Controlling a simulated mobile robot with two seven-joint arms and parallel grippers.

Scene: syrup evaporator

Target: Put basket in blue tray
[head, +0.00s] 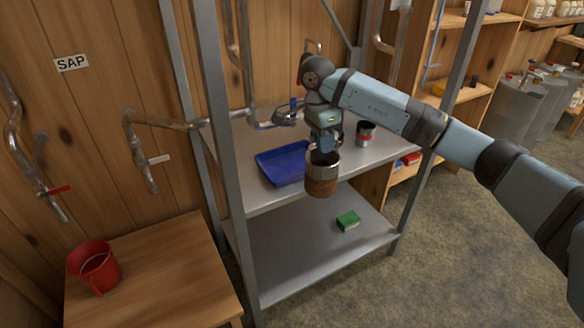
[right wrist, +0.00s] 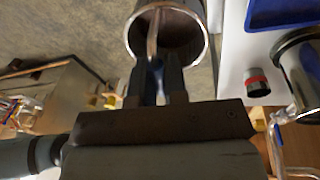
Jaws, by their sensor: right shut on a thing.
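The basket (head: 321,186) is a brown cylinder with a metal upper band, upright in the head view, in front of the upper metal shelf's front edge. My right gripper (head: 324,156) is above it and shut on it. In the right wrist view the open basket (right wrist: 137,40) shows its round rim, with my right gripper (right wrist: 161,75) at its near side. The blue tray (head: 276,168) lies on the upper shelf, left of the basket and behind it; its corner shows in the right wrist view (right wrist: 280,14). My left gripper is not in view.
A dark can with a red band (head: 366,134) stands on the upper shelf right of the tray. Metal posts frame the shelves.

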